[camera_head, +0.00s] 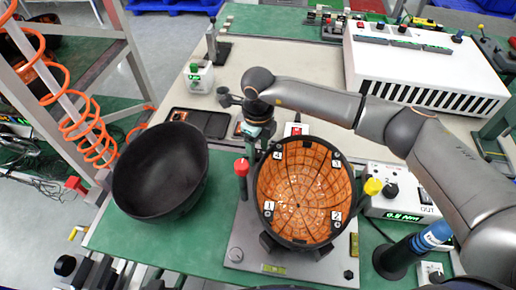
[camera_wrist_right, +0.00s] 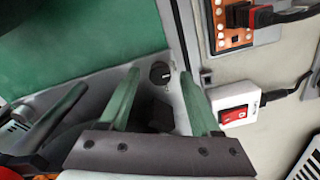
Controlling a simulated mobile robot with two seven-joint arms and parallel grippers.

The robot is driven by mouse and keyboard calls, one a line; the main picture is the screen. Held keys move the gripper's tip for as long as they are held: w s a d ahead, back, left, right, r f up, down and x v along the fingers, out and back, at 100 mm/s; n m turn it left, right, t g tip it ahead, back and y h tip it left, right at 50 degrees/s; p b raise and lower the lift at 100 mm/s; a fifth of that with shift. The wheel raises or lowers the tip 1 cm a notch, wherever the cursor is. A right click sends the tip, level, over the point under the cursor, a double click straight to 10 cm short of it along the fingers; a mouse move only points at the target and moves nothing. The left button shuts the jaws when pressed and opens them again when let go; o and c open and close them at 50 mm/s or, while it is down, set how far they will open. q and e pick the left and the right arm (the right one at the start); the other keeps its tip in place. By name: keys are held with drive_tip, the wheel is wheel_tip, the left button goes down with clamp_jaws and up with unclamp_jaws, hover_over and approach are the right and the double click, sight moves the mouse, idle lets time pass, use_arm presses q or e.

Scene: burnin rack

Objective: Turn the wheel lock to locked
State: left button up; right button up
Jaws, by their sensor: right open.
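A small round black knob (camera_wrist_right: 160,73) with a light mark sits on the grey base plate in the right wrist view; I take it for the wheel lock, but cannot read its setting. The grey base plate (camera_head: 250,225) carries a tilted black-rimmed bowl with an orange tiled inside (camera_head: 297,192) in the head view. My right gripper (camera_wrist_right: 160,72) is open, its two green fingers on either side of the knob's place in the picture; I cannot tell whether they touch it. In the head view the right gripper (camera_head: 258,131) is behind the bowl, partly hidden. My left gripper is not in view.
A red-topped lever (camera_head: 241,167) and a yellow-topped lever (camera_head: 373,187) flank the bowl. A black bowl (camera_head: 160,172) stands at left. A white box with a red switch (camera_wrist_right: 234,108) lies beside the plate. A large white unit (camera_head: 420,70) stands behind.

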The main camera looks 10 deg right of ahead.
drive_tip(key=shift+f, duration=0.25)
clamp_jaws()
idle(0.4)
